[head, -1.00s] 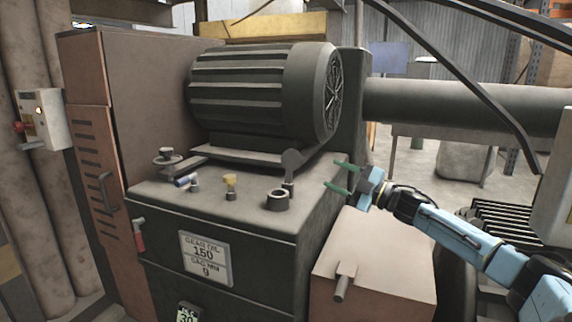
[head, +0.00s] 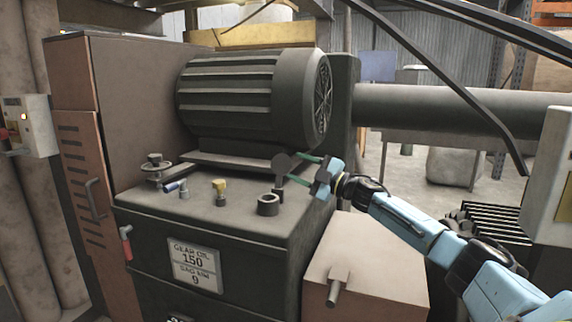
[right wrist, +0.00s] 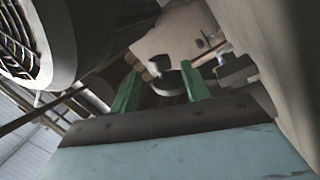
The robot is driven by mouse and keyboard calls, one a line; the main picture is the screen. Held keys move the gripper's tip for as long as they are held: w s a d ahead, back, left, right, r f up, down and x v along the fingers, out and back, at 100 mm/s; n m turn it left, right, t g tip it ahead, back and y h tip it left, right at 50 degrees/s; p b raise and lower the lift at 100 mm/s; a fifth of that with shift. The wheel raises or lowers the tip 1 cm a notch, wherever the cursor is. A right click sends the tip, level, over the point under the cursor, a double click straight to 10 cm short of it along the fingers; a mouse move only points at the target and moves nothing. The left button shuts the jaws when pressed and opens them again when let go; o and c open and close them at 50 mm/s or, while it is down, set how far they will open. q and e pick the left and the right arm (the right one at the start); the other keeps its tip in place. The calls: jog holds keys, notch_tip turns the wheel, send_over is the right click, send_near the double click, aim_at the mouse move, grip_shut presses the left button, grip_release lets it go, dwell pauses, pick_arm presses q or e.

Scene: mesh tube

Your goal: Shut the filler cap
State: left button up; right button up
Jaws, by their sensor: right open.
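The filler cap (head: 282,163) is a dark round disc that stands raised on a short post on top of the gearbox (head: 215,222). The dark ring of the filler neck (head: 268,204) is open in front of it, to the lower left. My right gripper (head: 293,167) is open, with its green fingertips just right of the cap; I cannot tell whether they touch it. In the right wrist view a dark round shape (right wrist: 168,83) shows between the green fingers, perhaps the cap. My left gripper is out of view.
A ribbed motor (head: 250,95) stands behind the cap. A yellow plug (head: 219,187) and small fittings sit left on the gearbox top. A pinkish box (head: 365,265) stands at the right below my arm. A thick pipe (head: 440,105) runs right.

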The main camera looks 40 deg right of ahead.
aim_at(286, 162)
jog(key=x, duration=0.3)
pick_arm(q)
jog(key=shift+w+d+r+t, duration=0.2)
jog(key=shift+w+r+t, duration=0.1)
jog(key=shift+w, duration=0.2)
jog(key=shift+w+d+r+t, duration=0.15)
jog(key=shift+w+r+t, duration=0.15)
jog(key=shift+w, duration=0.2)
pick_arm(e)
jog(key=shift+x, duration=0.95)
grip_shut()
